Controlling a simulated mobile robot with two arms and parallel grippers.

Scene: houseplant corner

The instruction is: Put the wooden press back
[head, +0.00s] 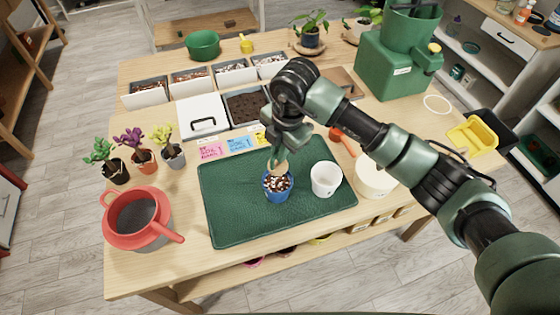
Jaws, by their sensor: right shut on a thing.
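The wooden press (281,169) shows as a small tan disc at the rim of a blue pot (278,193). My right gripper (277,153) reaches down from above and is shut on the press; the gripper hides most of it. I cannot tell whether the press touches the pot's rim or the brown and white filling (277,183). The blue pot stands upright on a green mat (230,215). My left gripper is not in view.
A white pot (326,179) stands close right of the blue pot. Behind are a white lidded box (203,116), a soil tray (246,106) and several bins. A green machine (390,70) stands back right. The mat's left part is clear.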

